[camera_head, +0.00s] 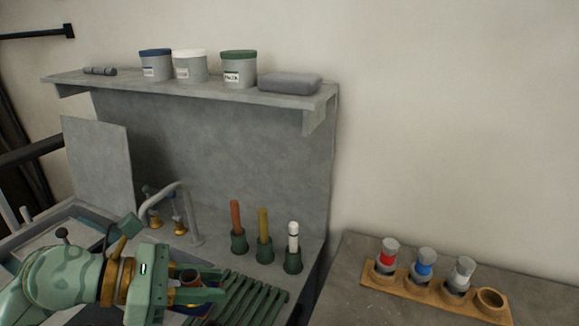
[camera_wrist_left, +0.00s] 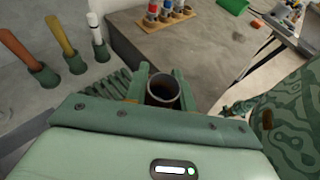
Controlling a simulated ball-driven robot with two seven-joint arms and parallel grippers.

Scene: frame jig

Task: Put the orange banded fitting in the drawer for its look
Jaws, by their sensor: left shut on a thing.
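My left gripper (camera_head: 216,284) is shut on a short hollow tube, which I take to be the banded fitting (camera_head: 189,276). Its reddish-brown open end shows between the fingers in the head view. In the left wrist view the fitting (camera_wrist_left: 163,90) shows a dark bore and a grey-brown rim between the two green fingers. Its bands are mostly hidden by the fingers. The gripper holds it over the sink area, left of the ribbed green rack. No drawer can be made out in either view. My right gripper is not in view.
A ribbed green rack (camera_head: 246,300) lies beside the gripper. Behind it stand three handled tools in green cups, the middle one yellow (camera_head: 263,224). A tap (camera_head: 192,215) rises behind the gripper. A wooden holder (camera_head: 423,292) with capped containers sits on the right-hand table.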

